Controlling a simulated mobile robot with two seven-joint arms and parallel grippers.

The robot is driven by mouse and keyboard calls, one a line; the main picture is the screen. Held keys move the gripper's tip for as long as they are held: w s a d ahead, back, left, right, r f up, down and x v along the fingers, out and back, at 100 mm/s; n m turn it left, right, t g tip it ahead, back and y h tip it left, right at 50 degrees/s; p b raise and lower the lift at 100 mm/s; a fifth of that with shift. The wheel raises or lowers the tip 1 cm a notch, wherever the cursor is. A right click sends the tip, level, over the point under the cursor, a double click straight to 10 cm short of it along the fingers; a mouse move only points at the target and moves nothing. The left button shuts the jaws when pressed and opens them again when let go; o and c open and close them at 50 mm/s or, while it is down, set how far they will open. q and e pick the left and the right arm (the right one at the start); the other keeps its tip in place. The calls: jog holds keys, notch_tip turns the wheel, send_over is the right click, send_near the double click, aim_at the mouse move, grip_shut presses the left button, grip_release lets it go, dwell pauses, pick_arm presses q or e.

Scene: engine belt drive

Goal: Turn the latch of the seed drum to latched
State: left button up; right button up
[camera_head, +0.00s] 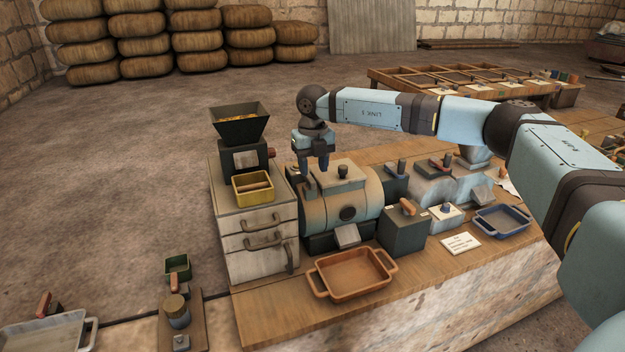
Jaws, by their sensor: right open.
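My right gripper (314,171) points down over the left part of the drum's top, left of the upright knob. Its fingers are open, and whether they touch anything is unclear. My left gripper is not in view.
A drawer cabinet (258,231) with a hopper (240,124) and a yellow tray (253,187) stands left of the drum. An orange tray (350,275) lies in front. Dark boxes with levers (404,232) and a blue tray (502,219) are to the right.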

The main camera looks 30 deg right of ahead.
aim_at(313, 181)
jog(key=shift+f, duration=2.15)
jog(key=shift+c, duration=0.4)
grip_shut()
